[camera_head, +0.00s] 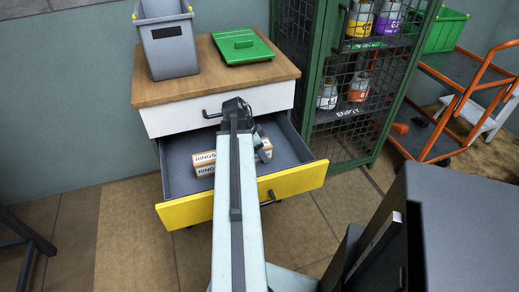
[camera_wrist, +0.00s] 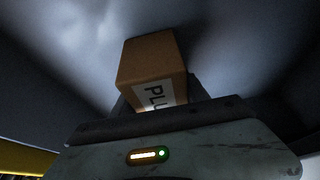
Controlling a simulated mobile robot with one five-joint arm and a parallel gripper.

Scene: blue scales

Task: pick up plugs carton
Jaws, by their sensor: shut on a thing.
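In the head view my arm reaches over the open yellow-fronted drawer (camera_head: 290,186). The plugs carton cannot be made out there, as my arm covers that part. I cannot tell whether the carton touches the drawer floor.
A carton marked "RINGS" (camera_head: 203,171) lies in the drawer left of my arm. A green mesh cage (camera_head: 345,120) with bottles stands close at the right.

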